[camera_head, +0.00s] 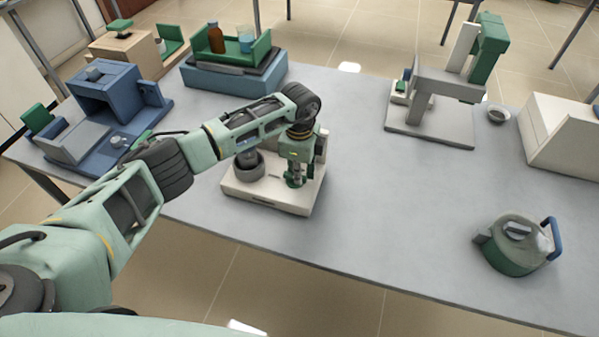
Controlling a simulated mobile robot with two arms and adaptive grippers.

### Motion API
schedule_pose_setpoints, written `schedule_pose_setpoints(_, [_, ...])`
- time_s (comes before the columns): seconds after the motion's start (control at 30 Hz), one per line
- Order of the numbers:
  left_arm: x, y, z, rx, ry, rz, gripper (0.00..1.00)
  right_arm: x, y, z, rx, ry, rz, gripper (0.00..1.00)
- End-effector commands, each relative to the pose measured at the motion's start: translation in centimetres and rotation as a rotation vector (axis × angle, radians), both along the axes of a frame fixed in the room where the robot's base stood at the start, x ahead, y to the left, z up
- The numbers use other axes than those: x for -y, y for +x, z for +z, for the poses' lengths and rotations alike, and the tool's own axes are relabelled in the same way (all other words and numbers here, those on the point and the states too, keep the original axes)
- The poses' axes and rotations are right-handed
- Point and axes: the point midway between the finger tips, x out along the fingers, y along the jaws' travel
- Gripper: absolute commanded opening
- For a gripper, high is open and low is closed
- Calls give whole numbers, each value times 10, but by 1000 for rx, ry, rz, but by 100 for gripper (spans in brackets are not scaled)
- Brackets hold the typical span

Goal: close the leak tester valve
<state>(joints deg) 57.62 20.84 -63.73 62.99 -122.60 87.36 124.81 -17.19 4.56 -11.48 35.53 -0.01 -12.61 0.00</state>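A low device with a cream base (265,196) and a dark round part (249,166) stands near the front edge of the table, left of centre. It may be the leak tester, but I cannot be sure. My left gripper (295,180) points down over the right part of this base. Its fingers are small here and lie against green and dark parts, so I cannot tell whether they touch or hold anything. The valve is not clearly visible; the gripper and forearm hide part of the device. My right gripper is not in view.
A blue device (107,100) stands at the left, and a green tray (240,52) with a brown bottle (216,39) at the back. A grey-and-green stand (430,122), a small bowl (497,114), a white box (565,135) and a green kettle-like pot (515,250) are right. The table's middle is clear.

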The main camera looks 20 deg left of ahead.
Motion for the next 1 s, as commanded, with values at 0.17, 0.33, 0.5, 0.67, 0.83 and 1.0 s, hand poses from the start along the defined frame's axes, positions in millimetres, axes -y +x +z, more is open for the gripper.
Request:
schedule_pose_setpoints(0.17, [0, 1, 1, 2, 0, 2, 27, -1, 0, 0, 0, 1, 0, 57])
schedule_pose_setpoints(0.33, [0, 1, 0, 1, 0, 0, 30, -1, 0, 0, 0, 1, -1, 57])
schedule_pose_setpoints(0.5, [0, 0, 1, 1, 0, 0, 30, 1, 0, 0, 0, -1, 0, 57])
schedule_pose_setpoints(0.67, [0, 2, 16, 4, -1, -1, 30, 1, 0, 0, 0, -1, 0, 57])
schedule_pose_setpoints(0.83, [0, 2, 50, 6, -1, -1, 30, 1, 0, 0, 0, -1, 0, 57])
schedule_pose_setpoints(1.0, [-1, 2, 86, 5, 0, 1, 30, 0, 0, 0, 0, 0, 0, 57])
